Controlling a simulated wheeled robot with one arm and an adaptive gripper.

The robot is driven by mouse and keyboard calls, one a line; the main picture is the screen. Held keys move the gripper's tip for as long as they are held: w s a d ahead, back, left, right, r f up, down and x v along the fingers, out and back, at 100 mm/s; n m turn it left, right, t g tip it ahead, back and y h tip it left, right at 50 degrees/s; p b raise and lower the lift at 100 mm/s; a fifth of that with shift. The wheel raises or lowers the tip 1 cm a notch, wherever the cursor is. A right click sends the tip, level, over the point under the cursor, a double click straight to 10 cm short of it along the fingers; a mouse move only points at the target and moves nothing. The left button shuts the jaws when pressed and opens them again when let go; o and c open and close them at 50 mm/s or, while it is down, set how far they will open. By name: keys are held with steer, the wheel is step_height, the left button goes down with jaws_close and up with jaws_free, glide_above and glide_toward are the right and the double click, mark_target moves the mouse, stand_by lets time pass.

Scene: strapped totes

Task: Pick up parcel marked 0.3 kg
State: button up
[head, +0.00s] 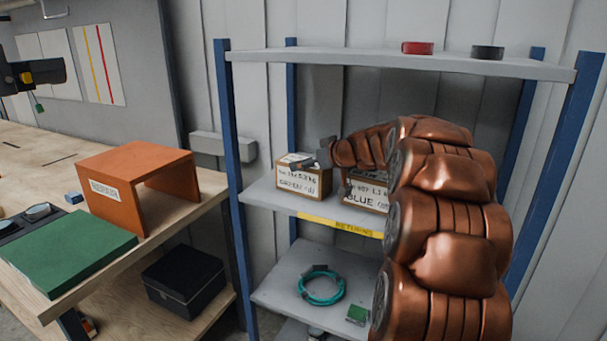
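Two brown parcels with white labels stand side by side on the middle shelf. The left parcel (298,184) has small print that seems to include 0.3 kg, though it is hard to read. The right parcel (367,196) has a label that seems to read 1.1 and BLUE, and is partly covered by my arm. My gripper (312,160) is at the end of the copper arm, at the upper right of the left parcel. Its fingers are small and dark here. I cannot tell whether they touch the parcel or are open or shut.
The shelf unit (231,160) has blue posts, with a red roll (417,48) and a black roll (487,53) on top. A teal cable coil (322,299) lies below. Left, a wooden bench (30,150) holds an orange stand (125,165) and a green slab (68,250).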

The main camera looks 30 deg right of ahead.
steer(key=shift+w+a+f, duration=0.1)
steer(key=shift+w+f, duration=0.1)
steer(key=shift+w, duration=0.1)
steer(key=c, duration=1.3)
